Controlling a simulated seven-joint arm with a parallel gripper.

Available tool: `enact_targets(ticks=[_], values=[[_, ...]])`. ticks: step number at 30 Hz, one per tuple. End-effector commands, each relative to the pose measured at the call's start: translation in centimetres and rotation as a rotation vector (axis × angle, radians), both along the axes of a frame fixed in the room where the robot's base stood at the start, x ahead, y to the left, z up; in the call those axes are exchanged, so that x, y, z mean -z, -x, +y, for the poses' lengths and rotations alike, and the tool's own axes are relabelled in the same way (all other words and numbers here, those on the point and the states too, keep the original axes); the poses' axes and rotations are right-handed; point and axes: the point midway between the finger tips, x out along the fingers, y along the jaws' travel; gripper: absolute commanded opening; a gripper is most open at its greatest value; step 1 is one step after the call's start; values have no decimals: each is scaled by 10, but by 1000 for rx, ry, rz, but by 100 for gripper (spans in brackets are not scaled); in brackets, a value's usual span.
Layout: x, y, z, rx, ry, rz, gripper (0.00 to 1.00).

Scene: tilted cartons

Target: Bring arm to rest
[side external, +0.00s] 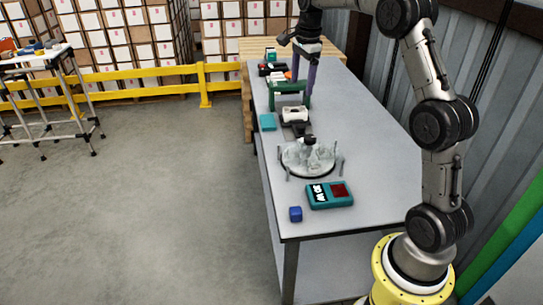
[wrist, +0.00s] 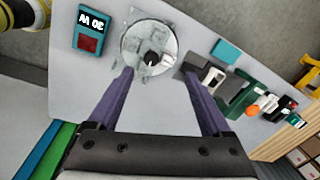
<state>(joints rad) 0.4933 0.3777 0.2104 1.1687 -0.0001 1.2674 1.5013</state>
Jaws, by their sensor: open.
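My gripper (side external: 303,80) is raised over the far half of the grey table (side external: 365,130) in the side view, its two purple fingers pointing down. In the wrist view my gripper (wrist: 160,76) has its fingers spread well apart, with nothing held between them. The fingers partly cover things on the far part of the table in the side view.
A teal device with a red panel (side external: 341,190) and a blue cube (side external: 295,214) lie near the front edge. A green frame (side external: 290,86), a white-and-black device (side external: 295,115) and a teal block (side external: 268,122) stand farther back. The right side of the table is clear.

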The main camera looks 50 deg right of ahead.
Motion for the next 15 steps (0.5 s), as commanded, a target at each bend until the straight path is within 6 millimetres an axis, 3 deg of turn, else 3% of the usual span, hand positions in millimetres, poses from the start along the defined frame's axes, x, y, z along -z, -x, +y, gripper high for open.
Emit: enact_targets(ticks=[1,6,11,15], values=[[-26,5,24,-37,18,-33,83],[-80,39,93,-214,65,-115,83],[-109,88,149,-452,123,-181,83],[-115,138,188,-695,186,-230,83]])
